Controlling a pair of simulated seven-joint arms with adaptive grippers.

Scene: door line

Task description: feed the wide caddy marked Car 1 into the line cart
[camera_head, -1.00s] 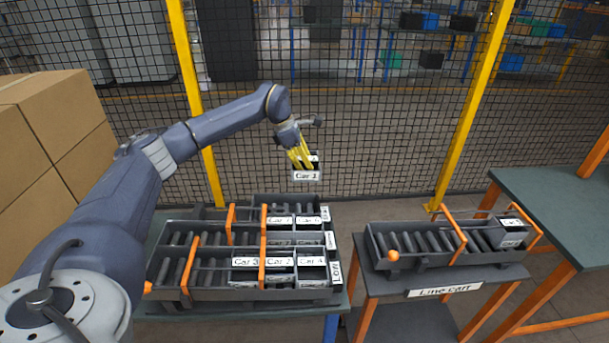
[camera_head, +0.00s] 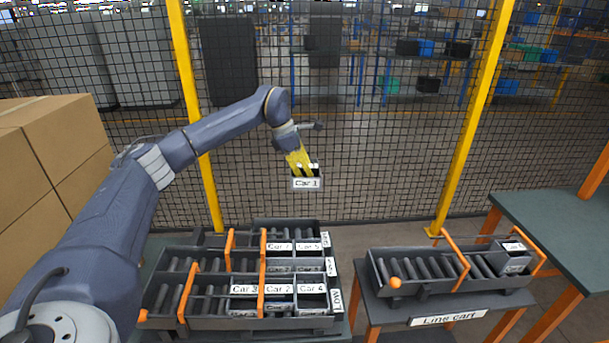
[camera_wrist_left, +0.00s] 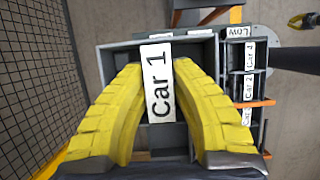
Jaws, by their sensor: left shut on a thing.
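My left gripper (camera_head: 302,166) has yellow fingers and is shut on the dark caddy marked Car 1 (camera_head: 307,184). It holds the caddy in the air above the back of the roller rack, clear of it. In the left wrist view the fingers flank the white Car 1 label (camera_wrist_left: 157,82), and the caddy's grey open box (camera_wrist_left: 113,62) shows behind. The line cart (camera_head: 451,319) stands to the right, with a roller lane and another labelled caddy (camera_head: 515,262) at its right end. In the left wrist view a yellow-tipped gripper, seemingly my right one (camera_wrist_left: 302,20), shows small at the upper right corner.
The roller rack (camera_head: 337,301) holds caddies marked Car 2, Car 3, Car 4 and others, under orange hoops (camera_head: 263,275). A mesh fence with yellow posts (camera_head: 465,120) stands behind; a green-topped table (camera_head: 560,225) is at right.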

